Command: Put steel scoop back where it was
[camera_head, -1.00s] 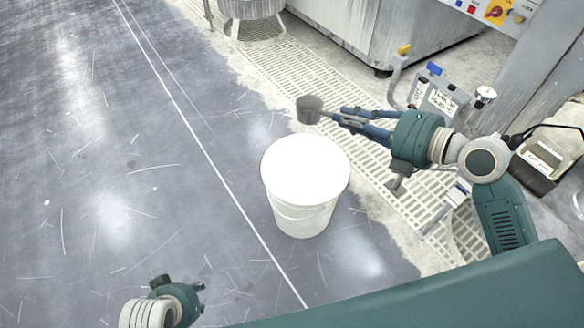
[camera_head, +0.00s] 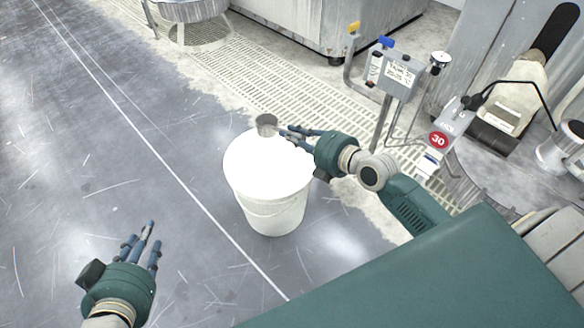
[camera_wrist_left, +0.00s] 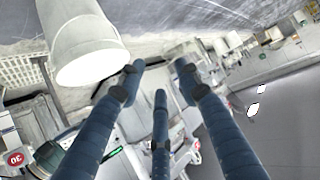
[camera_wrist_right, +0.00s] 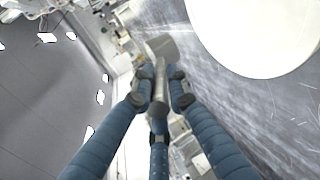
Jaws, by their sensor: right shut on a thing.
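The steel scoop (camera_head: 267,122) is a small grey metal cup with a handle. My right gripper (camera_head: 290,135) is shut on its handle, and the cup appears at the far edge of the white bucket (camera_head: 273,215); I cannot tell its height above it. In the right wrist view the scoop (camera_wrist_right: 161,47) points away between the closed fingers (camera_wrist_right: 160,92). The bucket's top is glaring white, so its contents are unclear. My left gripper (camera_head: 141,238) is empty, its fingers spread, left of the bucket; they also look open in the left wrist view (camera_wrist_left: 160,80).
A grey control box (camera_head: 397,72) on a post stands at the back right, near a red sign marked 30 (camera_head: 438,140). A pale floor grating (camera_head: 240,75) runs behind the bucket. The grey floor (camera_head: 90,150) at left is clear.

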